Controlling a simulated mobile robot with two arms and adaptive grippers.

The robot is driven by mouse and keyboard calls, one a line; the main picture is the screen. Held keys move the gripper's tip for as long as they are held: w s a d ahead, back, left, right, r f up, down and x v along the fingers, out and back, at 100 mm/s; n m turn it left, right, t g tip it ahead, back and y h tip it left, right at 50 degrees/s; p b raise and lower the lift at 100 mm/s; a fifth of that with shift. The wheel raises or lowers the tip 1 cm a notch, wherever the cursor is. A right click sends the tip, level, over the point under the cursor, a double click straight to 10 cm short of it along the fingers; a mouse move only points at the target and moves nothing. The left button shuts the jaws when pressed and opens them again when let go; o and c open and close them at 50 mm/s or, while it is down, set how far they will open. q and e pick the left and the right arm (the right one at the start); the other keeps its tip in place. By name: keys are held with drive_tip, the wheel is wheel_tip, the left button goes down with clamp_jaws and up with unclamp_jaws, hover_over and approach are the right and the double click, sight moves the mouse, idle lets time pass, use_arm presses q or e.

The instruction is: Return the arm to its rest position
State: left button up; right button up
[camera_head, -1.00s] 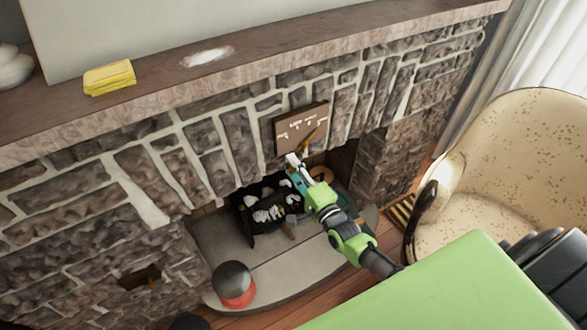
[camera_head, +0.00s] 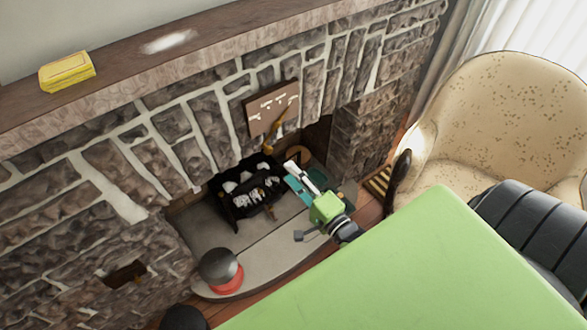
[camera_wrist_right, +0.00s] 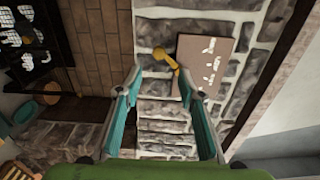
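My right arm reaches out past the green surface, and its gripper (camera_head: 291,174) is in front of the fireplace opening, below and apart from the wall plaque. In the right wrist view its two teal-padded fingers (camera_wrist_right: 160,84) stand apart with nothing between them. The brown plaque (camera_head: 270,108) hangs on the stone wall with a golden hook-like piece (camera_head: 278,122) at its lower edge. The plaque (camera_wrist_right: 208,65) and the golden piece (camera_wrist_right: 166,61) also show beyond the fingers in the wrist view. My left gripper is not in view.
The black grate (camera_head: 228,200) stands beside the gripper in the fireplace. A dark round object with a red base (camera_head: 226,284) sits on the hearth (camera_head: 262,250). A cream armchair (camera_head: 500,110) is at the right. The mantel (camera_head: 205,50) carries a yellow block (camera_head: 67,72).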

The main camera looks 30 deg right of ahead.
drive_tip(key=shift+f, duration=0.1)
idle(0.4)
drive_tip(key=s+a+f+n+g, duration=0.1)
drive_tip(key=s+f+n+g, duration=0.4)
drive_tip(key=f, duration=0.8)
drive_tip(key=s+f+n+g, duration=0.35)
drive_tip(key=s+f, duration=0.35)
drive_tip(key=f, duration=0.6)
drive_tip(key=s+a+f+n+g, duration=0.1)
drive_tip(key=s+f+n+g, duration=0.1)
drive_tip(key=s+f, duration=0.3)
drive_tip(key=s+a+f+n+g, duration=0.1)
drive_tip(key=s+f+n+g, duration=0.2)
drive_tip(key=s, duration=1.1)
drive_tip(key=s+a+f+n+g+h, duration=0.1)
drive_tip(key=s+f+n+g, duration=0.2)
drive_tip(key=s+f+n, duration=0.3)
drive_tip(key=s+f, duration=0.2)
drive_tip(key=s, duration=0.1)
drive_tip(key=shift+s+a+f, duration=0.2)
drive_tip(key=shift+s+a, duration=0.05)
drive_tip(key=shift+a, duration=0.15)
drive_tip(key=shift+g, duration=0.25)
